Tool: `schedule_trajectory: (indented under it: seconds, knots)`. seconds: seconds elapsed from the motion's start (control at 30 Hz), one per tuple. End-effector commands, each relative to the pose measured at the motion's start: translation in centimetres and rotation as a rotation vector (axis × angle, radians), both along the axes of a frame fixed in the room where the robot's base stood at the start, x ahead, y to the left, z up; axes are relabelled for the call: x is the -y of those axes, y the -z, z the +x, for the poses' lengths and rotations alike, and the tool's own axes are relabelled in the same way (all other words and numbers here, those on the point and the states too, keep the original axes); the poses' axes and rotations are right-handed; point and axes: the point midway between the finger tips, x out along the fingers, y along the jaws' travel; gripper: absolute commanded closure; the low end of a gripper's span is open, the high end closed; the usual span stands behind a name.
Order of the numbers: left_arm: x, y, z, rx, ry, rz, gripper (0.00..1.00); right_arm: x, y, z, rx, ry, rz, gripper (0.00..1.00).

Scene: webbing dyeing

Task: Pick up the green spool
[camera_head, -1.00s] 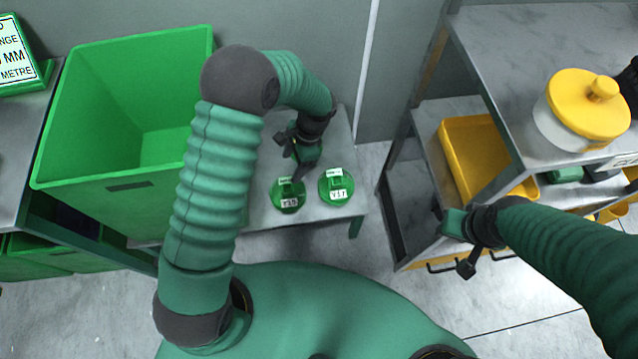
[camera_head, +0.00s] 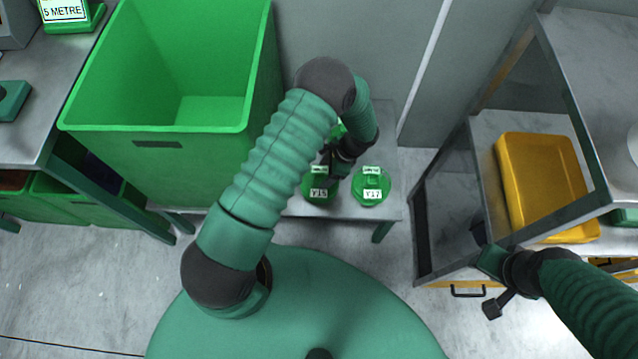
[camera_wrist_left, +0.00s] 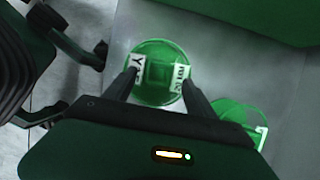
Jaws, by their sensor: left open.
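A green spool (camera_head: 319,189) with a white label reading Y15 stands on a low grey table. My left gripper (camera_head: 331,164) is just above it, partly covering its back. In the left wrist view, the gripper (camera_wrist_left: 160,80) is open, with one finger at either side of a labelled green spool (camera_wrist_left: 157,65); I cannot tell if the fingers touch it. Another green spool (camera_head: 371,188), labelled Y17, stands to the right. A further green spool (camera_wrist_left: 238,113) shows partly in the wrist view. My right gripper (camera_head: 485,258) is low by the shelf; its jaw state is unclear.
A large green bin (camera_head: 160,150) stands left of the spools. A metal shelf with a yellow tray (camera_head: 548,185) is at the right. The low table (camera_head: 300,207) has little bare room at its front edge. A workbench (camera_head: 45,100) is at far left.

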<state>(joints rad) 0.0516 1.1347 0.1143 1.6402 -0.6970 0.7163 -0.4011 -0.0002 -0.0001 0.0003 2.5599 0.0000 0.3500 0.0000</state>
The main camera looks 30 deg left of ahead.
Motion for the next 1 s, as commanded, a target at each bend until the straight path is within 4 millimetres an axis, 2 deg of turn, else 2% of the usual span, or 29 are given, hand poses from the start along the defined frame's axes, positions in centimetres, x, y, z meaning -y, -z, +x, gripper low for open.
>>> schedule_trajectory:
  seconds: [0.03,0.13,0.37,0.87,1.0]
  knots:
    - [0.0,1.7,-0.1,-0.003,-0.001,-0.001,0.35,0.0,1.1,0.0,0.0,0.0,0.0,0.64]
    - [-0.6,3.1,-0.5,-0.003,0.0,-0.001,0.35,0.0,1.6,0.0,0.0,0.001,0.0,0.64]
    - [-0.8,3.1,-0.5,0.0,0.0,-0.001,0.35,0.0,1.4,0.0,0.0,0.001,0.0,0.64]
    - [-0.8,3.1,-0.5,0.0,0.0,-0.001,1.0,0.0,1.4,0.0,0.0,0.001,0.0,0.64]
    - [-0.8,3.1,-0.5,-0.001,0.0,0.0,1.0,0.0,1.4,0.0,0.0,0.001,0.0,0.64]
